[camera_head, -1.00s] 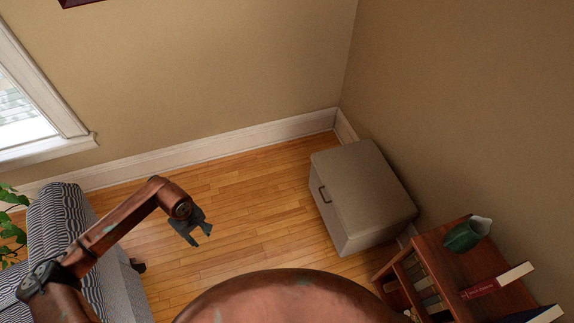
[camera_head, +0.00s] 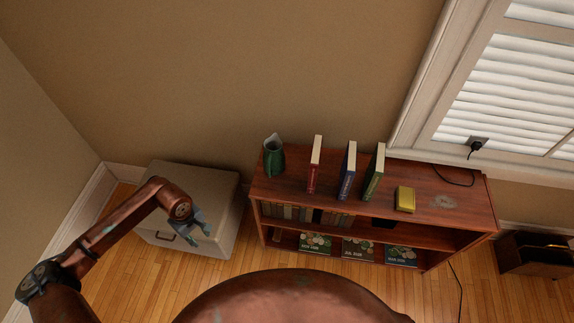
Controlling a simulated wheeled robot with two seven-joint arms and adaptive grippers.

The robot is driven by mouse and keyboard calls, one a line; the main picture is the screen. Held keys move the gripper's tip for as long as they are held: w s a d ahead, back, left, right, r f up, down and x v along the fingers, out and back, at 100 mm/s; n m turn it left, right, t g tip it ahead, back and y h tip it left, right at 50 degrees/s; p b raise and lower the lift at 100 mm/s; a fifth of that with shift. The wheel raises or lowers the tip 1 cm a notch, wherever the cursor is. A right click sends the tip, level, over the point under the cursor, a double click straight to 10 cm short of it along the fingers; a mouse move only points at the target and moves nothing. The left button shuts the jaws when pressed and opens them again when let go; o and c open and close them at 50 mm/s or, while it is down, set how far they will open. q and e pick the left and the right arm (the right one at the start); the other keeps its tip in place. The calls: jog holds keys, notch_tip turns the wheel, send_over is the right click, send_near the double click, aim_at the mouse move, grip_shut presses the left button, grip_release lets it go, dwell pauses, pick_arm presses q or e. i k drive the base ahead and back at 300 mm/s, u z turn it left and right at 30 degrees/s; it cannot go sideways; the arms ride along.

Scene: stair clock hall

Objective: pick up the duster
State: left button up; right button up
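A small yellow block-like thing (camera_head: 405,199), which looks like the folded duster, lies on the top of the reddish wooden bookcase (camera_head: 300,201), right of the standing books. A grey dusty patch (camera_head: 443,202) is just right of it. My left gripper (camera_head: 199,238) is at the left, in front of the beige cabinet in the picture, well away from the yellow thing. Its fingers are apart with nothing between them. My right gripper is not in view.
On the bookcase top stand a green jug (camera_head: 274,157), a red book (camera_head: 314,165), a blue book (camera_head: 347,171) and a green book (camera_head: 374,172). A beige cabinet (camera_head: 205,180) stands left. A black cord (camera_head: 458,183) trails at right. Floor shows in front.

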aim_at(405, 196)
jog(key=z, duration=2.15)
jog(key=i, duration=0.95)
